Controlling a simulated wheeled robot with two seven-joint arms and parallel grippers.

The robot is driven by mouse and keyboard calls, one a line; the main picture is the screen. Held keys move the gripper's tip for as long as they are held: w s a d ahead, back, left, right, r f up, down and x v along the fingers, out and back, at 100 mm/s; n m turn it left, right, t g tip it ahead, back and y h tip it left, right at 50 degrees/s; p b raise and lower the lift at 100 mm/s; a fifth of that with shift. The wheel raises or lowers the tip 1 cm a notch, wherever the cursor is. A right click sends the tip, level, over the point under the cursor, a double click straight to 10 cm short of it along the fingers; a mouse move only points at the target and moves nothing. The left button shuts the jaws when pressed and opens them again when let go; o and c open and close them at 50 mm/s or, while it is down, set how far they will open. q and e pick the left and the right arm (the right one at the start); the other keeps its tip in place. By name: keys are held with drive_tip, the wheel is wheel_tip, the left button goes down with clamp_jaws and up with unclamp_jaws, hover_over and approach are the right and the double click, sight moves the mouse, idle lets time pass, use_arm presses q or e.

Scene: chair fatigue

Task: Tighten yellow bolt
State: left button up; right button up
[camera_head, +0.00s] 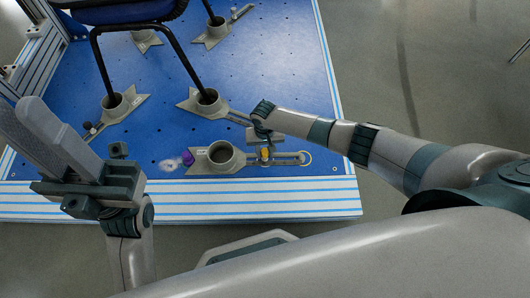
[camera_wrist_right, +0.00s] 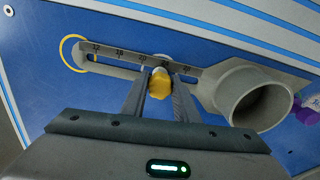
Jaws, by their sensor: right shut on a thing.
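The yellow bolt (camera_head: 265,154) sits on the slotted, ruler-marked arm of the nearest grey clamp base (camera_head: 199,163). In the right wrist view the yellow bolt (camera_wrist_right: 160,84) is between the two fingers of my right gripper (camera_wrist_right: 160,88), which is shut on it. In the head view my right gripper (camera_head: 262,138) is at the bolt from above, its fingers partly hidden by the wrist. My left gripper (camera_head: 18,103) is raised at the left, away from the bolt. Its fingers look close together, but their gap is unclear.
The clamp base has an empty round cup (camera_wrist_right: 252,95) beside the bolt. A purple object (camera_head: 187,158) lies left of it. A yellow ring (camera_wrist_right: 72,51) surrounds the slotted arm's end. Chair legs (camera_head: 181,57) stand in other cups on the blue board (camera_head: 290,75).

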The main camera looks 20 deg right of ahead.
drive_tip(key=shift+r+m+p, duration=0.1)
drive_tip(key=shift+m+p, duration=0.3)
drive_tip(key=shift+m, duration=0.5)
drive_tip(key=shift+a+m+p, duration=0.1)
drive_tip(key=shift+m+p, duration=1.45)
drive_tip(key=shift+m, duration=0.25)
drive_tip(key=shift+m, duration=0.3)
